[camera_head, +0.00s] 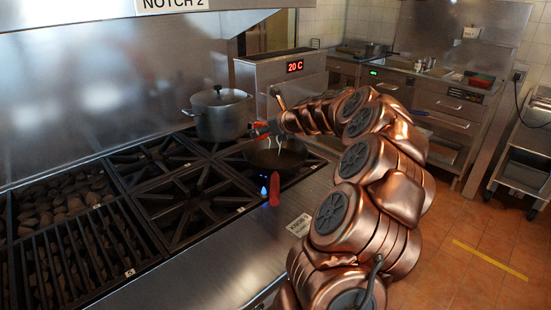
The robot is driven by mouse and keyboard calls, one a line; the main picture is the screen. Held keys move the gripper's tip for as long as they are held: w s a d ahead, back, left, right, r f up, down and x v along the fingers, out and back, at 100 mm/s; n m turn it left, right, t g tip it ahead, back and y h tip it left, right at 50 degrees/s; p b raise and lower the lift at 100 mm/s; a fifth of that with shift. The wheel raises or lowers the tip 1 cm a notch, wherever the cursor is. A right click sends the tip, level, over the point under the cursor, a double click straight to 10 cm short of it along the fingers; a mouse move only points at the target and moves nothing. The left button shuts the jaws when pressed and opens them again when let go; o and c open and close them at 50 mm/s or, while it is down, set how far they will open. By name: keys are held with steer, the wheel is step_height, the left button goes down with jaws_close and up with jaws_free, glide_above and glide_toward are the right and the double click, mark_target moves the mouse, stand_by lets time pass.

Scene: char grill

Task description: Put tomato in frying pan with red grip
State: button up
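The frying pan (291,158) sits on the right rear part of the stove, and its red grip (274,190) points toward the front edge. My gripper (279,141) is above the pan, small and dark at the end of my copper arm. Red patches (260,129) show at the arm's end, beside the gripper. I cannot tell whether they are a tomato or part of the arm. No tomato can be clearly made out elsewhere. The fingers are too small to show whether they are open or shut.
A lidded steel pot (219,114) stands just left of my gripper. Empty burner grates (184,205) and a charcoal grill (70,245) lie to the left.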

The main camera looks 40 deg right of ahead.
glide_above(286, 162)
steer(key=shift+m+h, duration=0.3)
steer(key=shift+h, duration=0.1)
steer(key=shift+s+f+p, duration=0.1)
steer(key=shift+f+p, duration=0.3)
steer(key=shift+f, duration=4.25)
steer(key=shift+f, duration=0.15)
steer(key=o, duration=1.2)
